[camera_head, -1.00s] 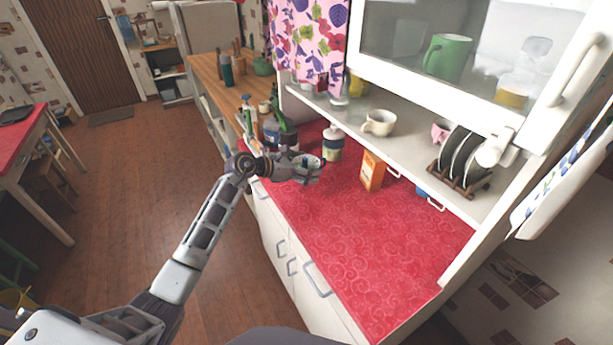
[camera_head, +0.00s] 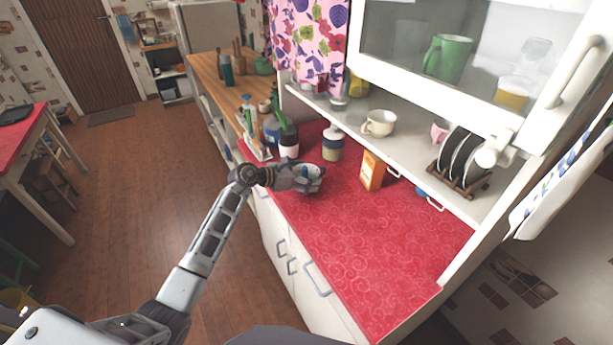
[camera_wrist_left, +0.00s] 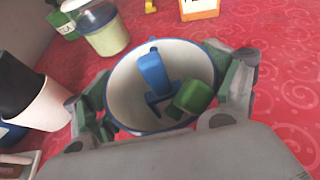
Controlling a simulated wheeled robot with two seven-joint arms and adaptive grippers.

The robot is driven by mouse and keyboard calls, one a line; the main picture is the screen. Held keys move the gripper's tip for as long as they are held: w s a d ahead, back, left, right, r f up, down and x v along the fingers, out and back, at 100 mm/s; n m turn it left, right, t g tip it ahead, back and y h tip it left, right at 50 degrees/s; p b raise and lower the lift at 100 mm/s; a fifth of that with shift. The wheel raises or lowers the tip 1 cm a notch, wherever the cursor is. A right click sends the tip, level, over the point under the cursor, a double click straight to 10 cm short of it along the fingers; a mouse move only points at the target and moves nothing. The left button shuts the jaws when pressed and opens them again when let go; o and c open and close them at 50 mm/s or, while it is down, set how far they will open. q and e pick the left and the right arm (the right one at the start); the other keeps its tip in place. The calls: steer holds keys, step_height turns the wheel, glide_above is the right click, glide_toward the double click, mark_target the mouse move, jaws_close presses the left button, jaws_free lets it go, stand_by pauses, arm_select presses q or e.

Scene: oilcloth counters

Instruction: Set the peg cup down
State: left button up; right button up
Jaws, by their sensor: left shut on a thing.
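The peg cup (camera_wrist_left: 125,88) is white with a blue rim. In the left wrist view a blue peg (camera_wrist_left: 154,76) and a green peg (camera_wrist_left: 193,97) stand inside it. My left gripper (camera_head: 306,178) is shut on the cup, with a finger on each side in the wrist view. In the head view the cup (camera_head: 313,171) shows small at the fingertips, over the red counter (camera_head: 345,235) near its left edge. I cannot tell whether its base touches the counter. My right gripper is in neither view.
A lidded jar (camera_head: 333,144) and a dark-and-white container (camera_head: 289,143) stand behind the cup. An orange box (camera_head: 372,171) stands to the right. A shelf above holds a cream cup (camera_head: 379,122) and a plate rack (camera_head: 458,184). The front of the counter is clear.

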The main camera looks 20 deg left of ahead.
arm_select(q)
steer(key=shift+f, duration=0.1)
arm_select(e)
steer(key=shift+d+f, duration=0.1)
arm_select(q)
steer(key=o, duration=1)
steer(key=shift+c, duration=0.2)
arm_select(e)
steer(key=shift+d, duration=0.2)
arm_select(q)
steer(key=shift+s+a+r, duration=0.3)
steer(key=shift+s+a, duration=0.15)
steer(key=shift+a, duration=0.05)
steer(key=b+v, duration=0.1)
steer(key=v, duration=0.7)
steer(key=shift+s+a, duration=0.15)
steer(key=shift+s, duration=0.05)
steer(key=shift+b+v, duration=0.3)
steer(key=shift+v, duration=0.6)
steer(key=shift+s+r, duration=0.1)
steer(key=shift+r, duration=0.05)
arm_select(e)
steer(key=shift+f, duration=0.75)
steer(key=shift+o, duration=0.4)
